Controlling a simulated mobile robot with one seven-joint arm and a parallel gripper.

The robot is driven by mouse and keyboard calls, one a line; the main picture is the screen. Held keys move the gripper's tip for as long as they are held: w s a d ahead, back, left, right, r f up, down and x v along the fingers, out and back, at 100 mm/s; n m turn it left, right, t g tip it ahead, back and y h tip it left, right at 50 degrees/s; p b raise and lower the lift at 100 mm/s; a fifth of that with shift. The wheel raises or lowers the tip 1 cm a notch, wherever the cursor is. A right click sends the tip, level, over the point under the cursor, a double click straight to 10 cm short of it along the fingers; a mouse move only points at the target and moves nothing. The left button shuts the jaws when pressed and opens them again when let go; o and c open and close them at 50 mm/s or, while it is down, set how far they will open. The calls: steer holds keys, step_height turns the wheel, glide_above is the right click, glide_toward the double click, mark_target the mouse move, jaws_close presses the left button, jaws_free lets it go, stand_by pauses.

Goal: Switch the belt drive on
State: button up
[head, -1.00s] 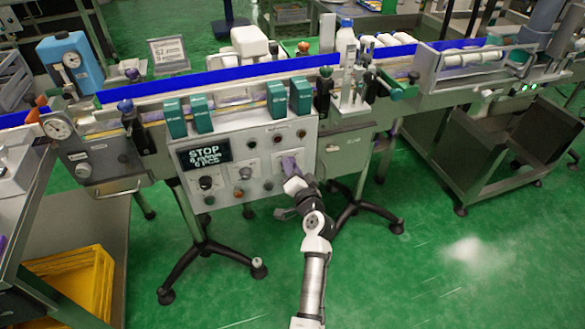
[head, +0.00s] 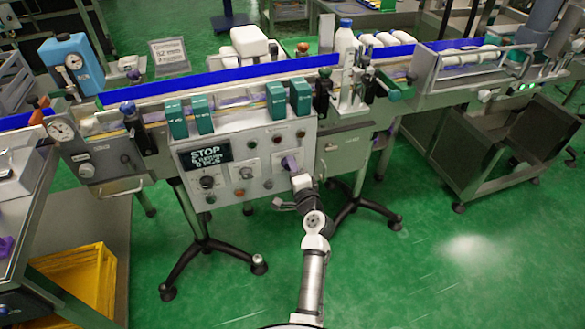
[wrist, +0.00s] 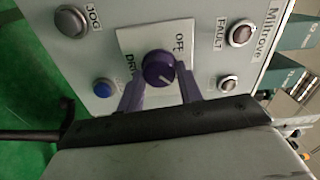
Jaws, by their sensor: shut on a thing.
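The control panel (head: 232,172) hangs on the front of the conveyor, and its display (head: 205,155) reads STOP. In the wrist view the purple drive knob (wrist: 157,68) sits on a white plate with OFF printed beside it and a partly hidden label starting "DRI". My gripper (wrist: 161,80) has one purple finger on each side of this knob and is shut on it. I cannot clearly tell which way the knob points. In the head view my gripper (head: 290,164) is at the panel's lower right and hides the knob.
A JOG button (wrist: 71,20), a blue button (wrist: 103,88), a FAULT lamp (wrist: 241,33) and a smaller button (wrist: 228,83) surround the knob closely. The conveyor's blue belt edge (head: 220,77) runs above the panel. Tripod feet (head: 207,250) stand on open green floor (head: 420,280).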

stand_by(0.3)
steer(key=o, duration=1)
steer(key=b+v, duration=0.2)
steer(key=v, duration=1.2)
steer(key=shift+b, duration=0.35)
